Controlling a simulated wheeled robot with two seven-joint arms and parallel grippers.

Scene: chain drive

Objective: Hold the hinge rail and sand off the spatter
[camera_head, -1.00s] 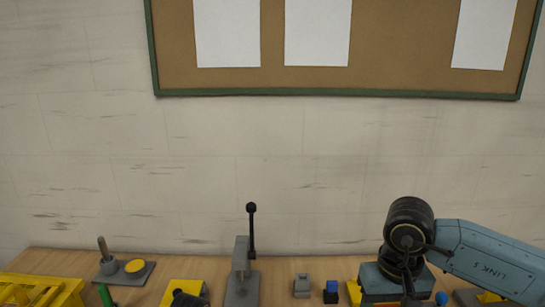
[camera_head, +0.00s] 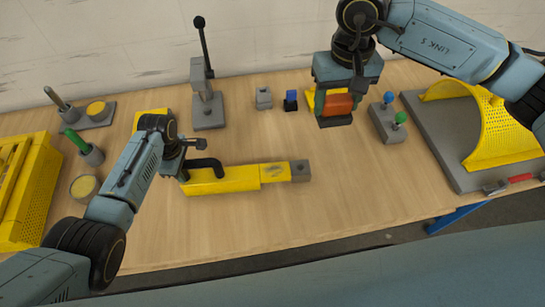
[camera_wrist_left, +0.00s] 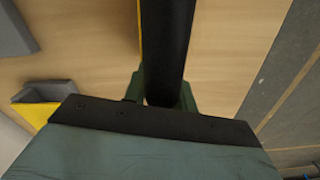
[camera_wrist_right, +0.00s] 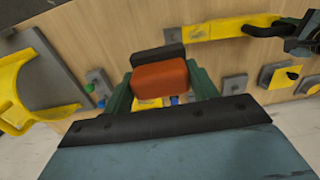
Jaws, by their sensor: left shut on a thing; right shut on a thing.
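The hinge rail (camera_head: 222,180) is a long yellow bar lying across the front middle of the table. A dark spatter patch (camera_head: 274,170) marks its top near the right end, beside a grey end block (camera_head: 300,171). My left gripper (camera_head: 183,165) is shut on the rail's black handle (camera_head: 206,165); the handle also fills the jaws in the left wrist view (camera_wrist_left: 167,45). My right gripper (camera_head: 338,102) is shut on an orange sanding block (camera_head: 338,104) with a black underside, held behind and right of the rail, apart from it. The block shows between the fingers in the right wrist view (camera_wrist_right: 159,77).
A grey toggle clamp (camera_head: 207,105) with an upright lever stands behind the rail. A grey plate (camera_head: 388,122) with blue and green knobs and a curved yellow perforated guard (camera_head: 490,125) are at the right. A yellow crate (camera_head: 30,190) is at the left. Table right of the rail is clear.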

